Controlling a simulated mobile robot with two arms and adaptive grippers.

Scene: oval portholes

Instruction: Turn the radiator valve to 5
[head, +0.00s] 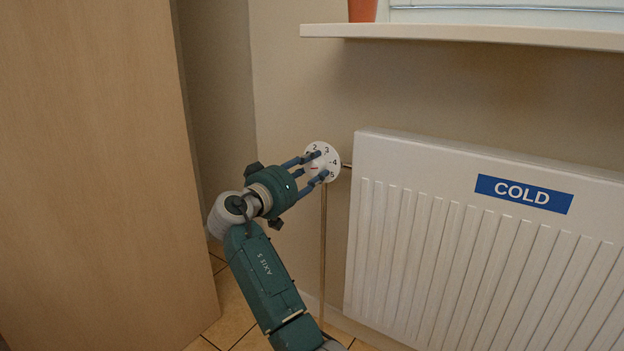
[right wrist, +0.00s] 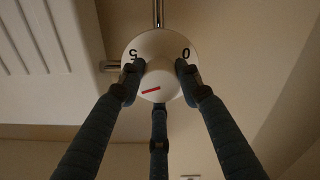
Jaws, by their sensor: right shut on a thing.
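In the right wrist view the dial (right wrist: 133,42) appears upside down, with 5 and 0 legible. Its knob (right wrist: 158,72) carries a red mark, which seems to point roughly toward the 4; the fingers hide part of the dial. My right gripper (head: 315,170) is shut on the knob, its three blue-grey fingers around it; it also shows in the right wrist view (right wrist: 159,85). My left gripper is out of view.
The white radiator (head: 440,165) with a blue COLD sign (head: 524,194) stands right of the valve. A windowsill (head: 460,34) with a terracotta pot (head: 362,10) is above. A tall wooden panel (head: 95,170) stands at left. A thin pipe (head: 323,255) runs down from the valve.

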